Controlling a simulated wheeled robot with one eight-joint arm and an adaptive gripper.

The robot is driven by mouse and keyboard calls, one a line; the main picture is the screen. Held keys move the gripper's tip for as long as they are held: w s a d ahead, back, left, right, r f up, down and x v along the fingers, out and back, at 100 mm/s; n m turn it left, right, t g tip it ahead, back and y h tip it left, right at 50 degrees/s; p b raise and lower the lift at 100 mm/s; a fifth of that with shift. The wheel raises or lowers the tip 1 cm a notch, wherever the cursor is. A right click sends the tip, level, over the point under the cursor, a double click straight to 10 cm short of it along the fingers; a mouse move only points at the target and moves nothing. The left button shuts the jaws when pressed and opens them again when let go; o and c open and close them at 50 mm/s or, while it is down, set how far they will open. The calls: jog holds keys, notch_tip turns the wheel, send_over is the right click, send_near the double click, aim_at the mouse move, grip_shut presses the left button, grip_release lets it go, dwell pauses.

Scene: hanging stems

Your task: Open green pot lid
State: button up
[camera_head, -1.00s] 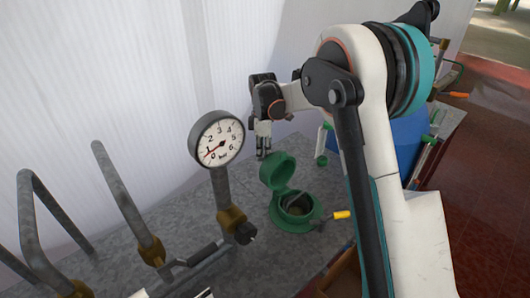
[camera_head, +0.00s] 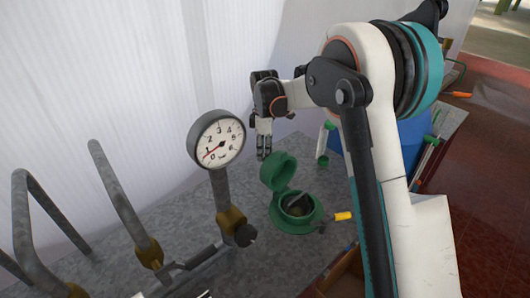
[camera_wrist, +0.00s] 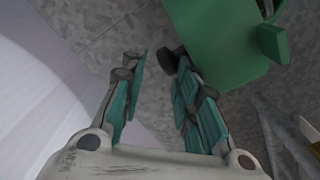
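The green pot (camera_head: 297,214) stands on the grey worktop, right of the pressure gauge. Its green lid (camera_head: 279,171) is hinged up and stands open at the pot's back left, so the dark inside of the pot shows. My gripper (camera_head: 264,149) points down just behind and left of the raised lid. In the wrist view my gripper (camera_wrist: 158,56) has its two teal fingers apart with bare worktop between them. The green lid (camera_wrist: 215,45) is beside the right finger there; I cannot tell whether they touch.
A pressure gauge (camera_head: 216,139) on a pipe stands left of the pot, with bent grey pipes (camera_head: 125,200) further left. A yellow-handled tool (camera_head: 343,216) lies right of the pot. A blue container (camera_head: 413,142) is partly hidden behind my arm. A white wall rises behind.

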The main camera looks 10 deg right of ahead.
notch_tip(320, 180, up, 12)
jog(key=shift+s+p, duration=0.3)
jog(key=shift+s, duration=0.05)
jog(key=shift+a, duration=0.1)
jog(key=shift+c, duration=0.4)
